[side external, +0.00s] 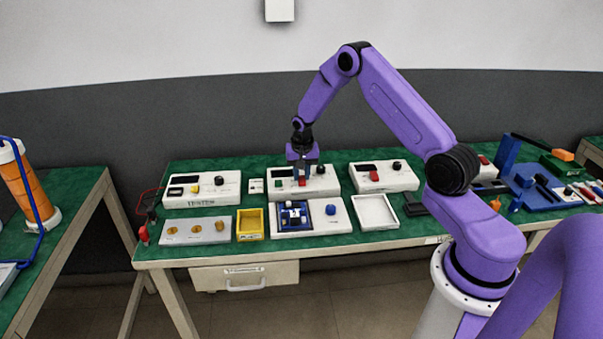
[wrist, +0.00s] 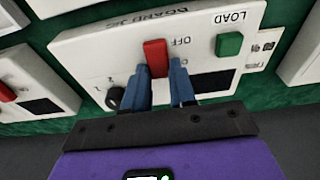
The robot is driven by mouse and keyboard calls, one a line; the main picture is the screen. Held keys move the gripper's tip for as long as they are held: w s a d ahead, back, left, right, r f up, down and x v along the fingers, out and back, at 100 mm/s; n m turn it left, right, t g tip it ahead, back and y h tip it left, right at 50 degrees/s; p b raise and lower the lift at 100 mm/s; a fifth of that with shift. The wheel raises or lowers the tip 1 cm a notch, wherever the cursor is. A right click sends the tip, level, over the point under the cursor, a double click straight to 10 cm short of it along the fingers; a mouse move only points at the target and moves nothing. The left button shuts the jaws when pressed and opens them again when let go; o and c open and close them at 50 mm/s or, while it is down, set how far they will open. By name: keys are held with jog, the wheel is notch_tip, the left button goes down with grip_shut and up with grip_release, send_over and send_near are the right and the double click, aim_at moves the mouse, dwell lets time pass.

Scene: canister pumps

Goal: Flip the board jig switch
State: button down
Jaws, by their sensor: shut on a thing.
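The board jig (side external: 318,182) is a white box at the back middle of the green bench in the side view. In the wrist view its white panel (wrist: 90,50) shows "BOARD" lettering, upside down. Its red switch (wrist: 156,57) stands beside the word "OFF". My gripper (wrist: 164,80) is over the panel, with its blue fingers shut on the red switch, one on each side. In the side view my gripper (side external: 302,170) reaches down onto the jig, and the fingers hide part of the switch.
On the jig panel, a green LOAD button (wrist: 229,44) and a black knob (wrist: 115,97) sit close to the fingers. White boxes stand on both sides: the tester (side external: 200,190) and one with a red switch (side external: 385,178). In front are a yellow bin (side external: 250,224) and a board fixture (side external: 335,222).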

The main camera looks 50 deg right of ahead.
aim_at(303, 184)
jog(key=c, duration=0.9)
grip_release()
jog(key=r, duration=0.5)
jog(key=s+a+r, duration=0.1)
jog(key=r, duration=0.5)
jog(key=s+a+r, duration=0.1)
jog(key=r, duration=0.5)
jog(key=shift+r, duration=0.15)
jog(key=s+a+r+n+y, duration=0.1)
jog(key=s+a+r+n, duration=0.1)
jog(key=s+a+n, duration=0.6)
jog(key=s+a+r+n, duration=0.2)
jog(key=s+a, duration=0.3)
jog(key=a, duration=0.6)
jog(key=s+a+n, duration=0.1)
jog(key=s+n, duration=0.3)
jog(key=s, duration=0.4)
jog(key=s+a+n, duration=0.1)
jog(key=s+n, duration=0.2)
jog(key=s, duration=0.5)
jog(key=s+n+g, duration=0.1)
jog(key=s+n, duration=0.3)
jog(key=s, duration=0.4)
jog(key=shift+a+n+y, duration=0.3)
jog(key=shift+a, duration=0.1)
